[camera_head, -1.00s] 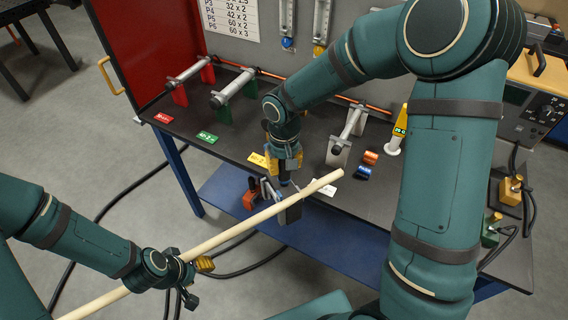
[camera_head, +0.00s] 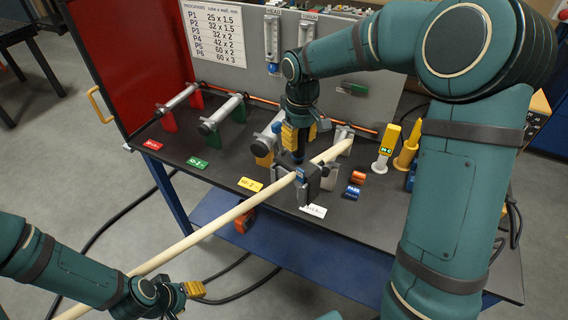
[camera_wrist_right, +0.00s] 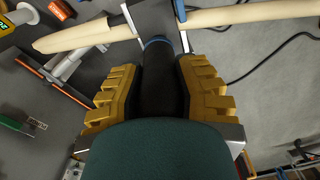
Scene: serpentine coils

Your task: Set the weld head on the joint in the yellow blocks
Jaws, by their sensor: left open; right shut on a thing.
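My right gripper (camera_head: 299,136) is shut on the dark handle of the weld head (camera_head: 309,187), which hangs grey and open-sided below it above the bench. In the right wrist view the handle with a blue ring (camera_wrist_right: 158,75) sits between the yellow finger pads, and the head's grey body (camera_wrist_right: 153,16) is at the top. The yellow blocks (camera_head: 264,160) stand just left of and behind my right gripper; their tube shows partly, and the joint is hidden. My left gripper (camera_head: 194,289) is open at lower left, close by a long cream rod (camera_head: 220,219).
The cream rod runs diagonally past the weld head; whether they touch is unclear. Red blocks (camera_head: 169,121), green blocks (camera_head: 213,137) and grey posts (camera_head: 338,150) carry tubes. Orange (camera_head: 357,177) and blue (camera_head: 353,191) spools and a yellow-handled tool (camera_head: 389,138) lie right.

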